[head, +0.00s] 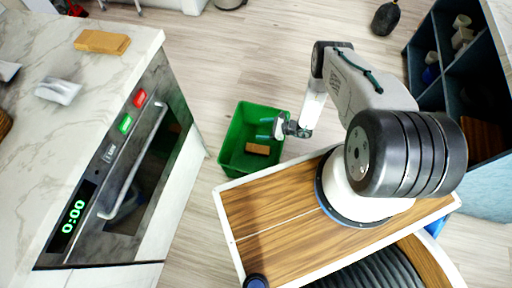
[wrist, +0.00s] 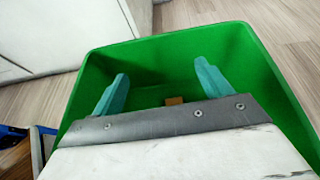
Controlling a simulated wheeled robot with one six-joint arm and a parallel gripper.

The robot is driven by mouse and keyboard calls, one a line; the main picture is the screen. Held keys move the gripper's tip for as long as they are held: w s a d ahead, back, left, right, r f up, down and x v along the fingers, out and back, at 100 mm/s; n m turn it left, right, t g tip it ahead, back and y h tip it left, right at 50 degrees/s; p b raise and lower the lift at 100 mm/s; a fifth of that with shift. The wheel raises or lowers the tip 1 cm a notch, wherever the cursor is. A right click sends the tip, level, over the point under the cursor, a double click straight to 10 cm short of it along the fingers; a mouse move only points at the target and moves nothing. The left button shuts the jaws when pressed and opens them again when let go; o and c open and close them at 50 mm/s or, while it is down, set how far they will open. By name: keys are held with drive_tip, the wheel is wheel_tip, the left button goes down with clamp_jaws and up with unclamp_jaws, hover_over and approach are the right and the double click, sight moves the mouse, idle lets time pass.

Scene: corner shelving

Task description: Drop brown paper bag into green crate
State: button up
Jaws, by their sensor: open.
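The green crate (head: 232,162) stands on the floor between the counter and my base. It fills much of the wrist view (wrist: 265,85). A small brown block-like thing (head: 258,149), seemingly the brown paper bag, lies on the crate's bottom. Part of it shows between the fingers in the wrist view (wrist: 174,101), the rest hidden behind my gripper. My gripper (head: 264,128) is over the crate, its two teal fingers spread apart with nothing between them. In the wrist view the gripper (wrist: 161,82) points down into the crate, apart from the brown thing.
A marble-topped counter (head: 100,75) with an oven (head: 130,165) stands left of the crate. A tan block (head: 102,41) and a pale packet (head: 58,90) lie on it. A dark shelf (head: 455,75) is at the right. Wooden floor (head: 230,65) behind the crate is clear.

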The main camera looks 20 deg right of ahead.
drive_tip(key=v, duration=0.7)
drive_tip(key=shift+d+r, duration=0.15)
drive_tip(key=shift+d, duration=0.05)
drive_tip(key=shift+s, duration=0.2)
